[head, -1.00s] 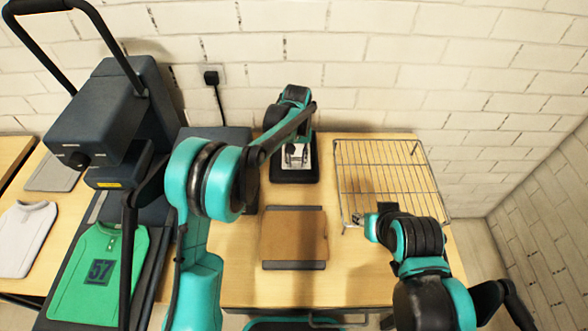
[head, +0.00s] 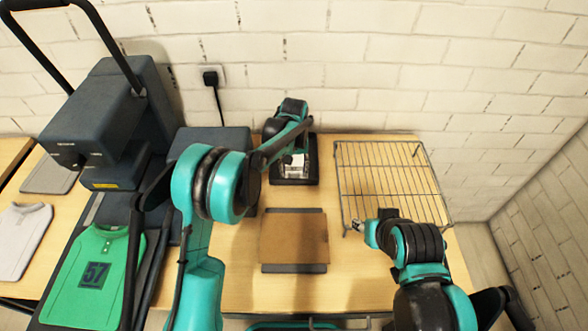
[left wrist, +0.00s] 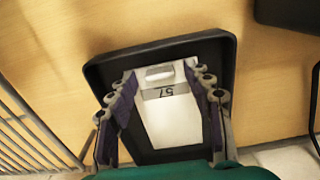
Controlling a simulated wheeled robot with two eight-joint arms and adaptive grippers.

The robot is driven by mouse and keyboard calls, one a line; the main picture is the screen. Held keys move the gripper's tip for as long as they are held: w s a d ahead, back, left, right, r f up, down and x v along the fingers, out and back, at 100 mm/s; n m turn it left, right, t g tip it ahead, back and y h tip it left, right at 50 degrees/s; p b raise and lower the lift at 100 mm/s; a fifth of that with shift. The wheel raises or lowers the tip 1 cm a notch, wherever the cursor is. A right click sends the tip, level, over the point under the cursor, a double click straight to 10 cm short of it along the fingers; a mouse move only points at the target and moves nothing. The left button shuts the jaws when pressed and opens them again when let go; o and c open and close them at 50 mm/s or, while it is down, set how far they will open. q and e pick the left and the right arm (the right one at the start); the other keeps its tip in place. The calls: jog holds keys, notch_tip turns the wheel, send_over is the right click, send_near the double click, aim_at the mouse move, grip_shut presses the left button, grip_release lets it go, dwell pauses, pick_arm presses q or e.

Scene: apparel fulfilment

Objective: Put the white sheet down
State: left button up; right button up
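The white sheet (left wrist: 172,120), with a dark 57 on a grey band, lies in a shallow black tray (left wrist: 222,60) in the left wrist view. In the head view the sheet (head: 300,165) shows only partly, because my left gripper (head: 289,158) covers some of it. The fingers of my left gripper (left wrist: 163,115) are spread apart over the tray, one on each side of the sheet. I cannot tell whether they touch its edges. My right gripper (head: 359,226) is by the front left corner of the wire rack, too small to judge.
A wire rack (head: 385,180) stands right of the tray. A brown sheet (head: 294,238) lies on a dark grey plate in the middle. A heat press (head: 100,125) stands at left with a green 57 shirt (head: 90,290).

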pick_arm(q)
jog(key=shift+r, duration=0.15)
notch_tip(320, 180, up, 12)
jog(key=p, duration=0.4)
dwell(0.5)
